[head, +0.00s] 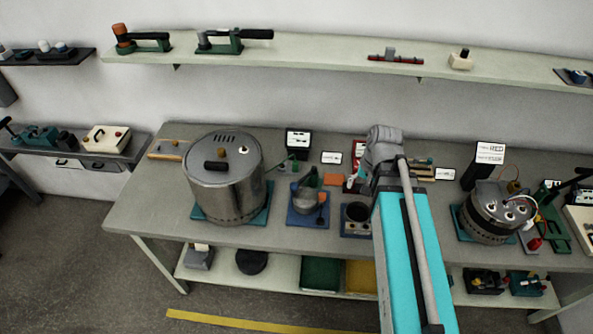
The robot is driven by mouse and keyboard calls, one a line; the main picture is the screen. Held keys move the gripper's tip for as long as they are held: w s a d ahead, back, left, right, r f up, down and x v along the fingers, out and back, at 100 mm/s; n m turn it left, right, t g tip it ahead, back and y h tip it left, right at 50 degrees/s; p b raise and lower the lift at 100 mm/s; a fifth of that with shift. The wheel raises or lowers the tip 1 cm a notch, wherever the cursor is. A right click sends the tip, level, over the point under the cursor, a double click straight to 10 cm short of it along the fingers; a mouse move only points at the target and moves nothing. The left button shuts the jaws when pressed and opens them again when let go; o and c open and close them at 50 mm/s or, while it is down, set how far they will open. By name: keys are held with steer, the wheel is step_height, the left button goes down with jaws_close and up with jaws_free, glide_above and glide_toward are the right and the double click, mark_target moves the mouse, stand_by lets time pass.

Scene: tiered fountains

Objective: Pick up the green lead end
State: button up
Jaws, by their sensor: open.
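I cannot pick out the green lead end with certainty in the head view. A small green piece (291,158) with a thin dark stand is on the workbench (150,200), right of the large steel pot (225,180). Small red and white items (351,183) lie just left of my arm, too small to make out. My arm reaches over the bench right of centre, and its grey joint hides what is behind it. I do not see my gripper's fingers.
A wall shelf (330,55) runs above the bench. The bench's front left corner is clear.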

steer(key=w+a+f+m+y+b, duration=0.2)
steer(key=w+f+m+y+b, duration=0.1)
steer(key=w+m+b, duration=0.2)
steer(key=w+a+f+m+y+b, duration=0.3)
steer(key=w+f+m+y+b, duration=0.1)
steer(key=w+b, duration=0.4)
steer(key=w+a+f+m+y+b, duration=0.3)
steer(key=w+m+b, duration=0.2)
steer(key=w, duration=0.3)
steer(key=shift+a+f+m+y+b, duration=0.2)
steer(key=shift+f+m+y+b, duration=0.2)
steer(key=shift+b, duration=0.3)
steer(key=shift+w+r+m+y+b, duration=0.3)
steer(key=shift+w+m+y+b, duration=0.2)
steer(key=shift+w+m, duration=0.15)
steer(key=shift+a, duration=0.1)
steer(key=b, duration=0.3)
glide_toward(295, 162)
steer(key=x, duration=0.3)
steer(key=shift+s+a+f, duration=0.1)
steer(key=shift+a+f, duration=0.05)
steer(key=shift+a, duration=0.05)
steer(key=shift+a+f, duration=0.15)
steer(key=shift+a, duration=0.55)
